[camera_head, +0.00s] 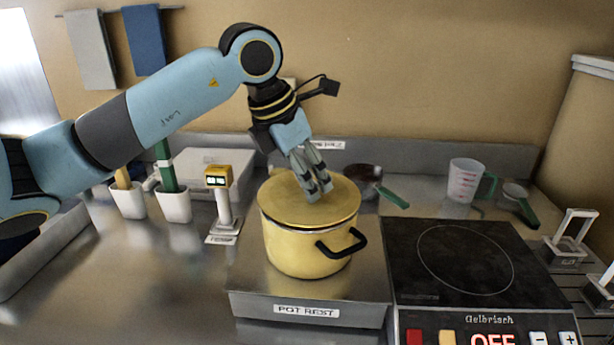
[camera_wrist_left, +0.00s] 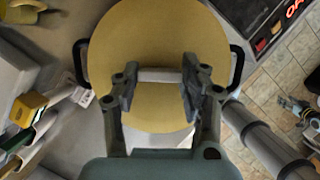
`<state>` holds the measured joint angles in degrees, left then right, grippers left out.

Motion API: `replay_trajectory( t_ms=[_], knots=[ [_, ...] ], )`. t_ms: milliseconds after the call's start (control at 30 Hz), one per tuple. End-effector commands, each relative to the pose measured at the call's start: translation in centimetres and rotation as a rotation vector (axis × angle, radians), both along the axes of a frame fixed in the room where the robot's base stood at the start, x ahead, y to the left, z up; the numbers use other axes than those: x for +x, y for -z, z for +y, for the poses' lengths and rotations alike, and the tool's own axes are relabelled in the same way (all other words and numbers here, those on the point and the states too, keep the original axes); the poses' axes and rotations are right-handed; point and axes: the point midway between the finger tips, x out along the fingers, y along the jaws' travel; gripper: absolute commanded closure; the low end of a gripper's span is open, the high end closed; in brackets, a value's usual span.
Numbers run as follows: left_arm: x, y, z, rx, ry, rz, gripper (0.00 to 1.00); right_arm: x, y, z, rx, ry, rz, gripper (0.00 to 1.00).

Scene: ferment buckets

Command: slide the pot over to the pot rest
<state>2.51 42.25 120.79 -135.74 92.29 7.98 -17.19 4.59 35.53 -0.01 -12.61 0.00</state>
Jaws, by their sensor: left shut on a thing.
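The yellow pot (camera_head: 290,245) stands upright on the steel pot rest (camera_head: 250,283), whose front carries a "POT REST" label. Its yellow lid is on, and a black side handle faces front right. My left gripper (camera_head: 318,192) reaches down onto the middle of the lid. In the left wrist view the lid (camera_wrist_left: 160,40) fills the centre, with black handles on both sides. There, the fingers of my left gripper (camera_wrist_left: 160,88) are shut on a pale bar-like lid handle (camera_wrist_left: 160,75). The head view hides this handle behind the fingers.
A black cooktop (camera_head: 465,265) reading OFF adjoins the rest on the right, its ring bare. A small green-handled pan (camera_head: 365,174) and a measuring cup (camera_head: 464,180) stand behind. A yellow-headed device (camera_head: 222,200) and white utensil holders (camera_head: 174,205) stand left. The front-left counter is clear.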

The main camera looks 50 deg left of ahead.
Motion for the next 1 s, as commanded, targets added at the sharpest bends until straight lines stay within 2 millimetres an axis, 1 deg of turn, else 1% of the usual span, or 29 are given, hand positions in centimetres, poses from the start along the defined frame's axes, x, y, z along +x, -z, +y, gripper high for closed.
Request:
replay_trajectory(
  t_ms=[267, 600, 1000],
  knots=[
    [0.03, -0.02, 0.0, 0.001, 0.0, -0.001, 0.98, -0.01, 0.04, 0.12, 0.001, 0.001, 0.0, 0.44],
    [0.03, 0.08, 0.03, 0.001, 0.001, -0.001, 0.98, -0.02, 0.67, 0.11, 0.001, 0.001, 0.0, 0.44],
    [0.04, 0.0, 0.02, 0.001, 0.001, -0.001, 0.98, -0.01, 0.63, 0.1, 0.001, 0.0, 0.0, 0.44]
  ],
)
